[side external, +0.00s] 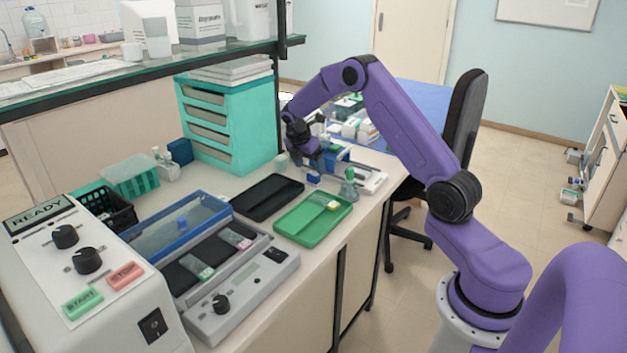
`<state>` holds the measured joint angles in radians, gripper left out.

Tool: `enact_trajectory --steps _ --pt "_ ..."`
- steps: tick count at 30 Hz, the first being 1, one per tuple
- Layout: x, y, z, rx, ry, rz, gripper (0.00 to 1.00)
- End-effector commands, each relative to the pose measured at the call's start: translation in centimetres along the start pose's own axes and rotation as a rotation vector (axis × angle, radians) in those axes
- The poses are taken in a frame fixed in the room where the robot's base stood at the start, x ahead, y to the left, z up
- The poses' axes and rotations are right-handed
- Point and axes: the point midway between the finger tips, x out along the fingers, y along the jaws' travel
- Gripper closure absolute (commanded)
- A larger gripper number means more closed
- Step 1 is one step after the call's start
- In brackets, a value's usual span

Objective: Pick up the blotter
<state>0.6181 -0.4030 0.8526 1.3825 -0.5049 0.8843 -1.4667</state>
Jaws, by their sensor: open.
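My gripper (308,153) is at the back of the bench, pointing down over a cluster of small blue and white items (340,157). It is small and partly merged with these items in the view. Its jaws are open, and I see nothing held between them. I cannot tell for certain which item is the blotter; it may be among the blue and white pieces under the gripper, partly hidden by it. I cannot tell whether the fingers touch anything.
A black tray (267,197) and a green tray (297,232) lie in front, with a small green bottle (349,187) beside them. A teal drawer unit (257,121) stands left of the gripper. A slide warmer-like device (254,285) and a control box (95,275) stand nearer.

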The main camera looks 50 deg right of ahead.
Motion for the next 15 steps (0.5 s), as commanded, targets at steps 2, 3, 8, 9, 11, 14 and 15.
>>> enact_trajectory --steps 2,3,8,9,11,14,15 --pt "0.6 -0.1 0.0 0.0 0.0 -0.001 0.21" --pt "1.0 -0.2 0.0 0.001 0.001 -0.002 0.21" --pt "3.4 -0.5 0.0 0.001 0.001 -0.004 0.21" --pt "3.9 -0.4 -0.1 0.0 0.0 -0.003 0.21" --pt "4.5 -0.4 -0.1 0.0 0.0 -0.001 0.21" --pt "5.1 -0.3 -0.1 0.0 0.0 0.0 0.21" --pt "5.2 -0.3 -0.1 0.0 0.0 0.0 0.21"
